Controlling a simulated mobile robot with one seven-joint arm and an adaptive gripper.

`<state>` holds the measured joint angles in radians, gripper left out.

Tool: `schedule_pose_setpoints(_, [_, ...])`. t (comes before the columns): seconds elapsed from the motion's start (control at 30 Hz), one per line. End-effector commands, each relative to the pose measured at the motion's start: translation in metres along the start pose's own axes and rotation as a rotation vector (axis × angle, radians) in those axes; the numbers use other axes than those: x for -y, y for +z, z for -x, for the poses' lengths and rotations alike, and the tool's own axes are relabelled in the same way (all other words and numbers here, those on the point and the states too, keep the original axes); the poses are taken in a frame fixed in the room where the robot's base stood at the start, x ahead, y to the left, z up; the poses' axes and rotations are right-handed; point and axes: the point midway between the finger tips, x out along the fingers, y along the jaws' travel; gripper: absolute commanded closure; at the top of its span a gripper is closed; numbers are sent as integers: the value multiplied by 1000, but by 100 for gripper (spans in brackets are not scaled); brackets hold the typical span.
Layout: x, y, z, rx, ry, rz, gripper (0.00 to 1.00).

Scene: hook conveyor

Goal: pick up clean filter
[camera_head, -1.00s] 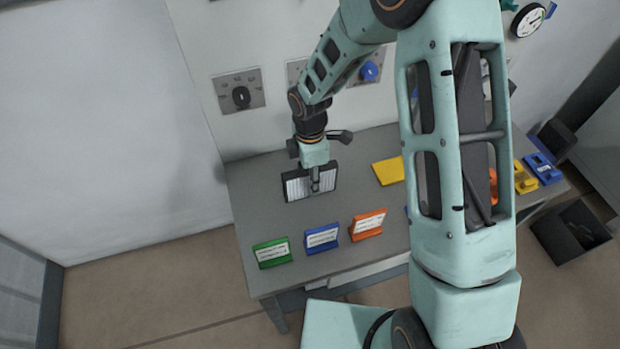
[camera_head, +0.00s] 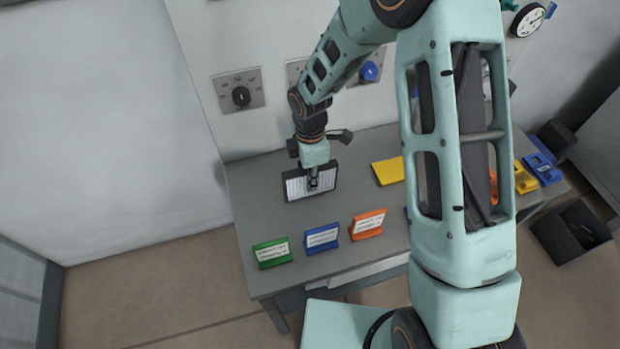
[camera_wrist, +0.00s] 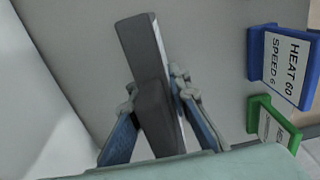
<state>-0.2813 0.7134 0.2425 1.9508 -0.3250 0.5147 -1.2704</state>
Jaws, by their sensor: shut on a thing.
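The clean filter (camera_head: 297,186) is a flat panel with a dark frame and a white pleated face, at the back left of the grey table. My gripper (camera_head: 313,183) reaches down onto it from above and is shut on it near its middle. In the wrist view the filter (camera_wrist: 141,48) shows edge-on as a dark bar with a pale strip along its right side. My gripper's two fingers (camera_wrist: 152,118) lie on either side of its dark raised middle part. I cannot tell whether the filter touches the table.
On the table (camera_head: 262,205) stand a green sign (camera_head: 272,252), a blue sign (camera_head: 322,238) and an orange sign (camera_head: 368,224) near the front. A yellow plate (camera_head: 389,171) lies to the right. A dark open bin (camera_head: 572,232) is on the floor at right. A wall with knobs (camera_head: 241,96) rises behind.

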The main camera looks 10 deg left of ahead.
Motion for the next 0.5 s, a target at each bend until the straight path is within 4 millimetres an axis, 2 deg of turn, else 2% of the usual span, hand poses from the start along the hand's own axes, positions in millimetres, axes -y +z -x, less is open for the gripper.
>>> schedule_pose_setpoints(0.17, [-1,0,15,0,3,-1,100])
schedule_pose_setpoints(0.27, [-1,0,31,0,5,-1,100])
schedule_pose_setpoints(0.5, [28,-9,64,1,4,0,100])
